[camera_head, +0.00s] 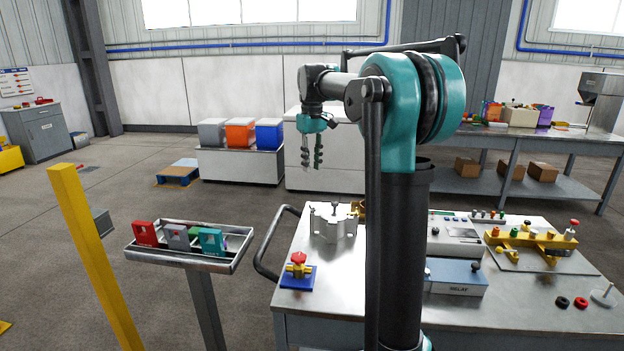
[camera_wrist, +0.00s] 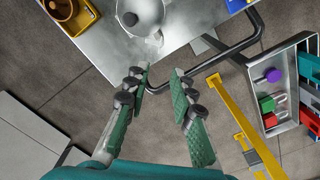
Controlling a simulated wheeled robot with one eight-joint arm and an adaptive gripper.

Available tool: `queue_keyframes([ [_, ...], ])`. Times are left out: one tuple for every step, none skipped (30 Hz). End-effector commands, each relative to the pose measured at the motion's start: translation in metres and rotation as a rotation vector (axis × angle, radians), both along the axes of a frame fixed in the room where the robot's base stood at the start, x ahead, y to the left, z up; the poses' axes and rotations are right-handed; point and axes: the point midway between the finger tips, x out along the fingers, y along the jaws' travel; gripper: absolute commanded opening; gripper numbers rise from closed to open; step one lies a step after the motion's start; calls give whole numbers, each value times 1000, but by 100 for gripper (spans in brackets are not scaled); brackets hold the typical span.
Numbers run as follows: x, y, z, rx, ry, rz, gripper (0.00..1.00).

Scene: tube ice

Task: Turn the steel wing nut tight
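The steel vessel (camera_head: 334,222) stands at the back left of the metal table. A small dark piece (camera_head: 335,205) shows on its top; I cannot tell for sure whether it is the wing nut. In the wrist view the pale round vessel (camera_wrist: 143,14) lies at the top, with a small dark knob (camera_wrist: 129,18) on it. My gripper (camera_head: 311,158) hangs above and behind the table, fingers downward, apart from the vessel. In the wrist view my gripper (camera_wrist: 162,80) is open, with nothing between its green pads.
A blue plate with a red-knobbed brass valve (camera_head: 298,269) sits at the table's left front corner. A rail (camera_head: 273,245) curves off the left edge. Left of it are a tray (camera_head: 190,260) on a post and a yellow post (camera_head: 95,255). A relay box (camera_head: 456,277) is at right.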

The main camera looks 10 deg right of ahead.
Motion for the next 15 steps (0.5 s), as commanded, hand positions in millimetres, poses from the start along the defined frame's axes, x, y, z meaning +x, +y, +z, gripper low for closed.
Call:
queue_keyframes([
  [1, 1, 12, 0, 0, 0, 24],
  [1, 1, 19, 0, 0, 0, 24],
  [2, 1, 26, 0, 0, 0, 24],
  [2, 1, 30, 0, 0, 0, 24],
  [2, 1, 33, 0, 0, 0, 24],
  [2, 1, 34, 0, 0, 0, 24],
  [2, 2, 33, 0, 0, 0, 24],
  [2, 1, 31, 0, 0, 0, 24],
  [2, 1, 27, 0, 0, 0, 24],
  [2, 1, 24, 0, 0, 0, 24],
  [2, 1, 19, 0, 0, 0, 24],
  [2, 1, 13, 0, 0, 0, 24],
  [2, 1, 8, 0, 0, 0, 24],
  [2, 1, 2, 0, 0, 0, 24],
  [2, 1, -6, 0, 0, 0, 24],
])
